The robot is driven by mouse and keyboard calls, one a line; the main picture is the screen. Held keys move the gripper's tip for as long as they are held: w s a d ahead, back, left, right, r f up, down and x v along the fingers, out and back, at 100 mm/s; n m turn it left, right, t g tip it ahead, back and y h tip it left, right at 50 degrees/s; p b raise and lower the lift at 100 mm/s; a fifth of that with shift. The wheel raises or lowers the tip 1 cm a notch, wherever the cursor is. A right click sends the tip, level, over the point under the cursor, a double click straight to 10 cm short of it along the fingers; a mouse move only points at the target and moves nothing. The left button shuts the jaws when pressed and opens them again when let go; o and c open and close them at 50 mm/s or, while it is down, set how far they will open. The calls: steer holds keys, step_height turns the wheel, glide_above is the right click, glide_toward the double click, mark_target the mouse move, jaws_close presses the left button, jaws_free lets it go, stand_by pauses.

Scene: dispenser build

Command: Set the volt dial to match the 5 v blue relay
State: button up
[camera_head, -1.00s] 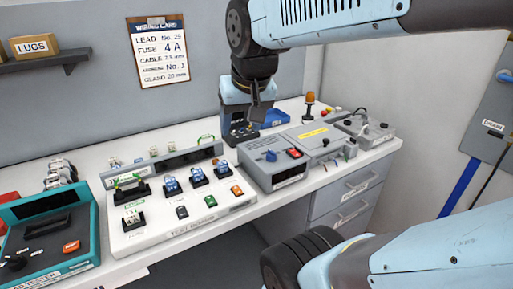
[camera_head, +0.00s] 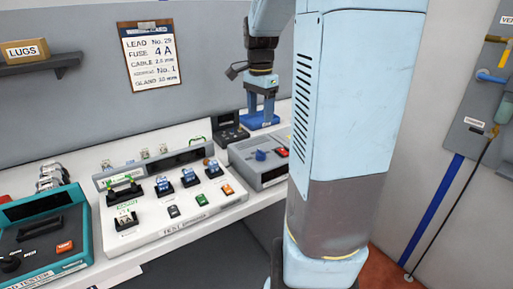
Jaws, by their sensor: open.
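A blue dial (camera_head: 261,155) sits on top of the grey box (camera_head: 272,174), beside a red switch (camera_head: 282,152). Its setting is too small to read. Blue relays stand in black sockets on the white test board: one at the left (camera_head: 162,184), one in the middle (camera_head: 189,176) and one at the right (camera_head: 212,168). Their voltage markings cannot be read. My gripper (camera_head: 260,108) is open and empty, pointing down above the back of the bench, behind the dial and apart from it.
My arm hides the right part of the bench. A blue tray (camera_head: 262,121) and a small dark device (camera_head: 229,129) are near my gripper. A teal tester (camera_head: 45,240) stands at the left. A job card (camera_head: 151,57) hangs on the wall.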

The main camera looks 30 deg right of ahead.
mark_target(261, 154)
step_height(261, 154, down, 14)
steer(key=shift+d, duration=0.15)
stand_by(0.5)
